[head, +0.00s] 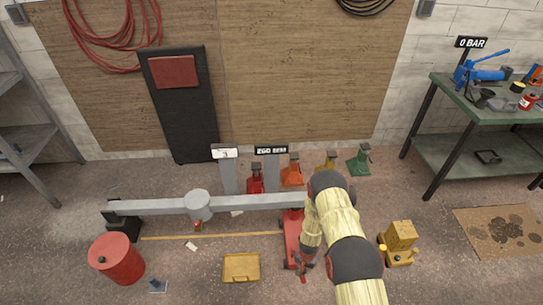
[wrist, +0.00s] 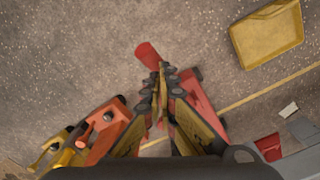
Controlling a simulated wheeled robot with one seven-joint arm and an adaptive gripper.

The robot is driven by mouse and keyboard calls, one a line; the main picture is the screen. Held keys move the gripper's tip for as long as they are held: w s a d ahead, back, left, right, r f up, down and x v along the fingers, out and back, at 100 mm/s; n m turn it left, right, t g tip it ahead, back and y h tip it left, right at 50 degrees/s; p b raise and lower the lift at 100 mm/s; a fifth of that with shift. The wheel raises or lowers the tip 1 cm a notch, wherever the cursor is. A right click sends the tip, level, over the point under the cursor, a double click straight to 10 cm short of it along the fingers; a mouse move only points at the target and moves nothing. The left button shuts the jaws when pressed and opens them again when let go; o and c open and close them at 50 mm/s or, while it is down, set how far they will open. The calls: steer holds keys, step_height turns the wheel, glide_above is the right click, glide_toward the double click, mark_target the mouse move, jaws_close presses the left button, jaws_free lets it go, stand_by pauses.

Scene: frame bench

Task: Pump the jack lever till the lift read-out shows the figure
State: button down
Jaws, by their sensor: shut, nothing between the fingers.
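The red floor jack (head: 291,228) stands under the right end of the grey beam, partly hidden by my arm. In the wrist view its red body (wrist: 194,92) lies right of my fingers. The jack lever (wrist: 148,54) shows as a red grip just beyond my fingertips; its end also shows in the head view (head: 303,279). My gripper (wrist: 161,72) is shut and empty, over or against the lever; touching cannot be told. It is low beside the jack in the head view (head: 303,266). A dark read-out (head: 271,150) seems to start with 260; the white plate (head: 225,153) beside it is unreadable.
The grey beam (head: 150,207) spans the floor behind. A yellow tray (head: 241,268) lies left of the jack, a red drum (head: 117,260) further left. A yellow block (head: 400,237) stands right of my arm. Several coloured stands (head: 360,159) line the back. The 0 BAR sign (head: 472,42) is above the bench.

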steer(key=shift+f, duration=0.1)
stand_by(0.3)
step_height(320, 180, down, 8)
steer(key=b, duration=0.6)
steer(key=shift+f+b, duration=0.15)
steer(key=shift+b, duration=0.25)
step_height(320, 180, up, 6)
steer(key=p, duration=0.5)
steer(key=shift+s, duration=0.1)
steer(key=shift+f, duration=0.15)
stand_by(0.7)
